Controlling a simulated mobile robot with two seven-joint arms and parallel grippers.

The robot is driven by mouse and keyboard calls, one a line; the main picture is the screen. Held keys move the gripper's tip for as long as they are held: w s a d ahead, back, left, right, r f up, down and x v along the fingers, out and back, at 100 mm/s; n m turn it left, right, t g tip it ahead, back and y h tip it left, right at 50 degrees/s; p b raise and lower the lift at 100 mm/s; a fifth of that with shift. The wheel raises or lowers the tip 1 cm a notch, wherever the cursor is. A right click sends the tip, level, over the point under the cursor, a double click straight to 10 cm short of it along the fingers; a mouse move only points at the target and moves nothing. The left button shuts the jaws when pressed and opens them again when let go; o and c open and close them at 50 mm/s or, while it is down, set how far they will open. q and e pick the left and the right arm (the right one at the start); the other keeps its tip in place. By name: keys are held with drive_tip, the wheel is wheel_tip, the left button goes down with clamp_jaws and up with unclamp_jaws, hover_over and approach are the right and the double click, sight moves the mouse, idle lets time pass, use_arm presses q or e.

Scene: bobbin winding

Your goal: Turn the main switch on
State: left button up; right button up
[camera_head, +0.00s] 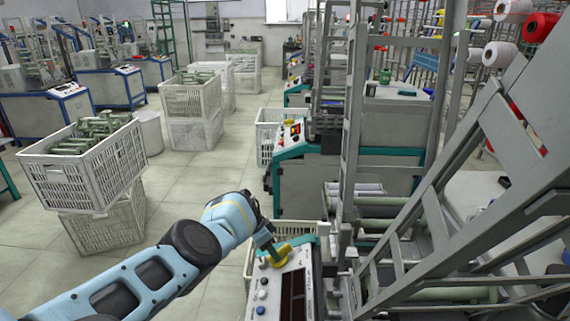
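The main switch (284,250) shows as a yellow piece on the far end of the pale control panel (262,281) at the bottom centre. My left gripper (273,256) comes in from the left and points down at the switch's left side. Its fingertips are at or very near the yellow piece. The fingers are small and seen from behind, so I cannot tell whether they are open or shut or touch the switch. The switch's knob is hidden or too small to make out. My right gripper is not in view.
The panel also carries several buttons (262,295) and a dark display (292,295). A grey metal frame (352,130) rises just right of the panel. Crates of green bobbins (85,170) stand at the left. Open floor (190,180) lies between the crates and the machines.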

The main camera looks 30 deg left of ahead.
use_arm(q)
drive_tip(key=shift+b+x, duration=0.4)
drive_tip(key=shift+x, duration=0.65)
drive_tip(key=shift+r, duration=0.1)
